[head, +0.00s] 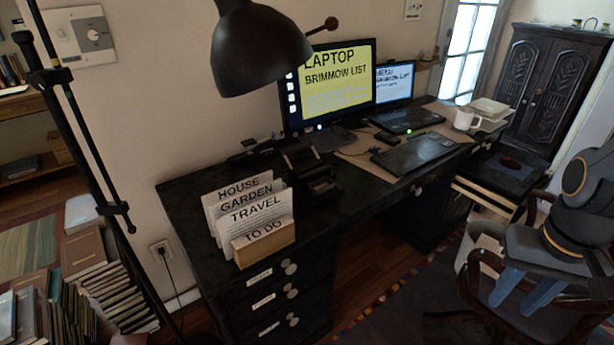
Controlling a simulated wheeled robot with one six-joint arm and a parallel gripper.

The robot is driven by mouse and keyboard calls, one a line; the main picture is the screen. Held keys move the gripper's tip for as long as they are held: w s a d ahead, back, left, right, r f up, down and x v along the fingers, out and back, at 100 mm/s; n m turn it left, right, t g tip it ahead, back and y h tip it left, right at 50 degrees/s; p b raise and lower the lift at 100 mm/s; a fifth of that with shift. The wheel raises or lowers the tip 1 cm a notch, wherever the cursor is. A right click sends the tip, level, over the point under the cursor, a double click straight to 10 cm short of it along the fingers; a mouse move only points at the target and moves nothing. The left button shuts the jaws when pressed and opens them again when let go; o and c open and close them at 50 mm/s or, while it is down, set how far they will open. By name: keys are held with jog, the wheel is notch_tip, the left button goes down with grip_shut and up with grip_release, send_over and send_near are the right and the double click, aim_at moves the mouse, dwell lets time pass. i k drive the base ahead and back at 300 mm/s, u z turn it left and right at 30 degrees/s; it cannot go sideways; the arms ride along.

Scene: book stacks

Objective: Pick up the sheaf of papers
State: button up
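Upright paper sheets (228,207) marked HOUSE, GARDEN, TRAVEL and TO DO stand in a small wooden holder (264,246) on the left end of the dark desk. A flat pale stack (489,106) lies at the desk's far right end, by the white mug; I cannot tell whether it is papers or books. I cannot tell which of these is the sheaf. My gripper (526,289) is at the right edge, in front of a wooden chair. Its two blue fingers point down and stand apart, with nothing seen between them. It is well away from the desk's left end.
The desk (184,190) carries a monitor (331,85), a laptop (398,120), a keyboard (409,155) and a white mug (463,119). A black lamp (257,48) hangs over its left part. A wooden chair (478,272) stands at right. Books crowd the lower left floor.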

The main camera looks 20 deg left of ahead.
aim_at(232, 225)
jog(key=u, duration=3.5)
jog(key=k, duration=1.2)
jog(key=z, duration=1.5)
jog(key=i, duration=1)
